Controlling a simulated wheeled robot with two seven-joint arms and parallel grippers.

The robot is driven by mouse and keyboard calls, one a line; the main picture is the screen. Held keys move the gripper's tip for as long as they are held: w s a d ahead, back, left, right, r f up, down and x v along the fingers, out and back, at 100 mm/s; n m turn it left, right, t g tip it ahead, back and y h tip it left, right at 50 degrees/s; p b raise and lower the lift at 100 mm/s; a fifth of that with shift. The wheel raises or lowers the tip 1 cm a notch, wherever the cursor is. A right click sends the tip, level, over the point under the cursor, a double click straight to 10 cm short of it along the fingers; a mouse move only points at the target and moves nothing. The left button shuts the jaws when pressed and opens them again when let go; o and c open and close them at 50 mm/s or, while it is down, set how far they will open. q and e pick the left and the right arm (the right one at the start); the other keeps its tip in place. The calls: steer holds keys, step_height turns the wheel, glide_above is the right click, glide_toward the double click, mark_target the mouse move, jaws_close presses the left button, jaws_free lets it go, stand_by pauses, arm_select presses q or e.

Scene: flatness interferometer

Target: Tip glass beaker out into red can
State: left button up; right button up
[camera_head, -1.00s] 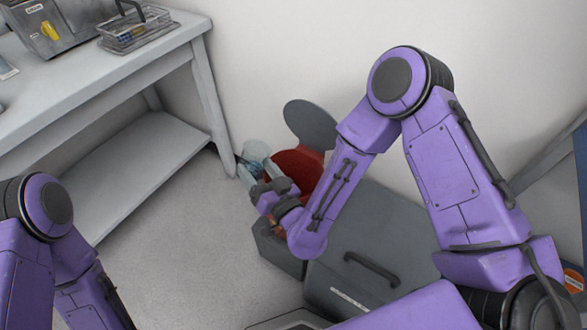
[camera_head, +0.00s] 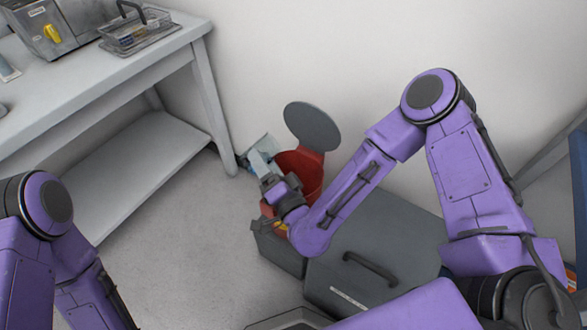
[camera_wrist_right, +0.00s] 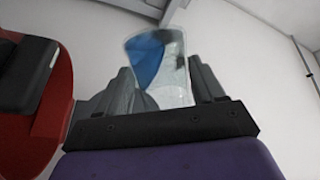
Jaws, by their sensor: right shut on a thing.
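My right gripper (camera_head: 266,165) is shut on the clear glass beaker (camera_head: 262,146) and holds it beside the red can (camera_head: 309,172), on the can's left. The beaker is tilted. In the right wrist view, the beaker (camera_wrist_right: 174,60) stands between both fingers, with something blue showing inside it. The red can stands by the wall with its round grey lid (camera_head: 312,126) raised; my gripper and forearm hide part of it. It also shows at the left edge of the wrist view (camera_wrist_right: 52,130). My left arm enters at the left, but its gripper is out of frame.
A grey cabinet with a dark handle (camera_head: 371,268) stands in front of the can. A grey bench (camera_head: 150,65) at upper left bears a wire basket (camera_head: 136,35) and a metal device with a yellow knob (camera_head: 53,32). Floor (camera_head: 185,235) between is clear.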

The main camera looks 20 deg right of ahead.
steer(key=shift+r+m, duration=0.15)
steer(key=shift+m, duration=0.15)
steer(key=shift+f+m, duration=0.2)
steer(key=shift+m, duration=0.3)
steer(key=shift+f+m+h+b, duration=0.15)
steer(key=shift+m+h+b, duration=0.2)
steer(key=shift+m, duration=0.15)
steer(key=shift+d, duration=0.15)
steer(key=shift+w+d+f+m, duration=0.1)
steer(key=shift+d+f+m, duration=0.2)
steer(key=shift+d+m, duration=0.65)
steer(key=shift+a+m+h, duration=0.25)
steer(key=shift+a+m, duration=0.1)
steer(key=shift+a, duration=0.1)
steer(key=shift+r, duration=0.1)
steer(key=shift+w+r+m+t, duration=0.1)
steer(key=shift+r+m+t, duration=0.2)
steer(key=shift+m, duration=0.4)
steer(key=shift+d+f+m+b, duration=0.2)
steer(key=shift+f+m+b, duration=0.15)
steer(key=shift+m+b, duration=0.35)
